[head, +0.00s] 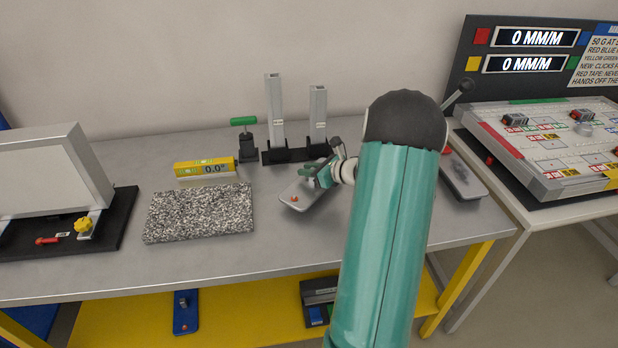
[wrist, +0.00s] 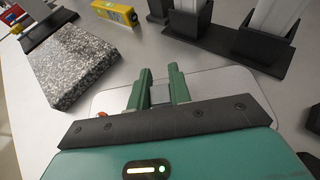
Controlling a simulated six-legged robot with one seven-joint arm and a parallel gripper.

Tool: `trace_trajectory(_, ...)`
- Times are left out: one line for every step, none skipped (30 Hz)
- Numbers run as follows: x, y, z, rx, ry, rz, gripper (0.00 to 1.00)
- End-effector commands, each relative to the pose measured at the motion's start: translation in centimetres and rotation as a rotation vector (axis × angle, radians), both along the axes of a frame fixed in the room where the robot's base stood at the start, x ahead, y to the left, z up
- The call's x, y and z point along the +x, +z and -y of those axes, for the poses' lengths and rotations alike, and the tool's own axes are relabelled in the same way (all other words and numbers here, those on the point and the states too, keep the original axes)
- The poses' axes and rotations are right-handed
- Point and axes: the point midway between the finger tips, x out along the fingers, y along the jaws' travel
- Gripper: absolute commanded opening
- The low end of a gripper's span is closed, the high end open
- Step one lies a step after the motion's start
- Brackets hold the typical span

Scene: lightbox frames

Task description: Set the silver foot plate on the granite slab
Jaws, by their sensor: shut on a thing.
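The silver foot plate (head: 296,203) is a flat, rounded light-grey plate with a small orange-red dot, right of the granite slab. My gripper (head: 310,173) is over it, shut on the grey block at its middle. In the wrist view the plate (wrist: 235,88) lies beneath the green fingers (wrist: 160,80), its near part hidden by my gripper's body. I cannot tell whether it touches the table. The granite slab (head: 199,213) is speckled grey, lies flat, and has a bare top. In the wrist view the slab (wrist: 72,66) is at upper left, apart from the plate.
A yellow level (head: 204,168) stands behind the slab. A black holder with two upright metal bars (head: 276,110) and a green-handled tool (head: 246,140) stand behind the plate. Another grey plate (head: 460,178) lies right of my arm. A white-panelled box (head: 45,185) stands left of the slab.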

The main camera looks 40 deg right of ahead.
Motion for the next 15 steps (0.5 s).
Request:
trace_trajectory(0.0,-0.8,0.0,0.003,0.001,-0.001,0.0)
trace_trajectory(0.0,-1.4,0.0,0.003,0.001,-0.001,0.0)
trace_trajectory(0.0,-1.9,0.0,0.004,-0.001,-0.001,0.0)
trace_trajectory(0.0,-2.3,0.0,0.003,0.0,-0.001,0.0)
trace_trajectory(0.0,-2.7,0.0,0.002,0.0,0.0,0.0)
trace_trajectory(0.0,-2.9,0.0,0.002,-0.001,0.001,0.0)
trace_trajectory(0.0,-2.9,0.0,0.0,0.0,0.001,0.0)
trace_trajectory(0.0,-2.9,0.0,0.0,0.0,0.001,0.0)
trace_trajectory(0.0,-2.9,0.0,-0.001,0.0,0.001,0.0)
trace_trajectory(0.0,-2.9,0.0,-0.001,0.0,0.001,0.0)
trace_trajectory(0.0,-2.9,0.0,-0.001,0.0,0.001,0.0)
trace_trajectory(0.0,-2.9,0.0,-0.001,0.0,0.001,0.0)
trace_trajectory(0.0,-2.9,0.0,-0.001,0.0,0.001,0.0)
trace_trajectory(0.0,-2.9,0.0,-0.001,0.0,0.001,0.0)
trace_trajectory(0.0,-3.1,0.0,0.0,0.0,0.001,0.0)
